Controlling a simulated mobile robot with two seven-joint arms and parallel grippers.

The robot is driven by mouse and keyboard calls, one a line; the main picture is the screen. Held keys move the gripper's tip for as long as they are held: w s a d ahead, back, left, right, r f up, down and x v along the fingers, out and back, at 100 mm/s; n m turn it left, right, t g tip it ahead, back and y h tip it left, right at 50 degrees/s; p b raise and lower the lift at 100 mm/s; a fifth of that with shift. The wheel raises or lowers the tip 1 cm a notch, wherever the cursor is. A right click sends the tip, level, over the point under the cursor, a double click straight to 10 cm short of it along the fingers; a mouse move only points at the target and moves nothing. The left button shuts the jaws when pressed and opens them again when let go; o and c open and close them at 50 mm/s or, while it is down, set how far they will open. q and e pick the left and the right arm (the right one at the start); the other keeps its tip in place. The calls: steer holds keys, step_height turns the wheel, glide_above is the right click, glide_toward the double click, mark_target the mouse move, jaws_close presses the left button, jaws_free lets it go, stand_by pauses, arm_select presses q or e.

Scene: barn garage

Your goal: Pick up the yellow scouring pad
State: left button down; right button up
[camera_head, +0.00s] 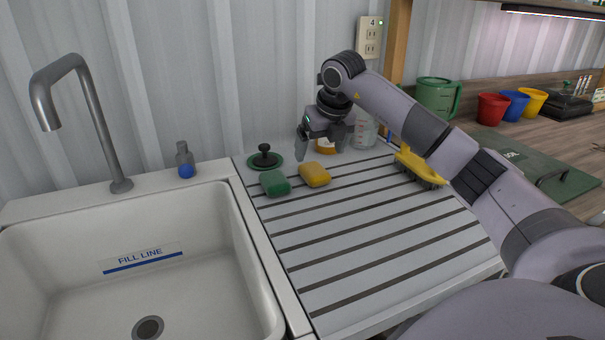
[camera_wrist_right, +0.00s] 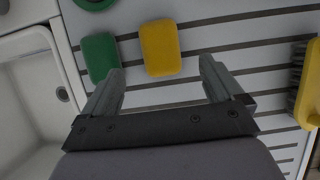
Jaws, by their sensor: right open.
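The yellow scouring pad (camera_head: 315,174) lies on the slatted drainboard (camera_head: 345,235), just right of a green pad (camera_head: 274,183). In the right wrist view the yellow pad (camera_wrist_right: 160,47) is ahead of the open fingers, and the green pad (camera_wrist_right: 101,57) is to its left. My right gripper (camera_head: 318,150) is above the drainboard, behind and above the yellow pad in the head view. In the wrist view its two fingers (camera_wrist_right: 160,85) are apart with nothing between them. My left gripper is in neither view.
A sink (camera_head: 60,245) with a faucet (camera_head: 85,110) is at left. A dark green plug (camera_head: 265,159) lies behind the green pad. A yellow brush (camera_head: 420,167) lies at right under my arm. A clear cup (camera_head: 365,132) stands at the back.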

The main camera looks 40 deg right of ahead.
mark_target(316, 170)
steer(key=x, duration=0.6)
steer(key=shift+s+f, duration=0.15)
steer(key=shift+f, duration=0.25)
steer(key=c, duration=1.1)
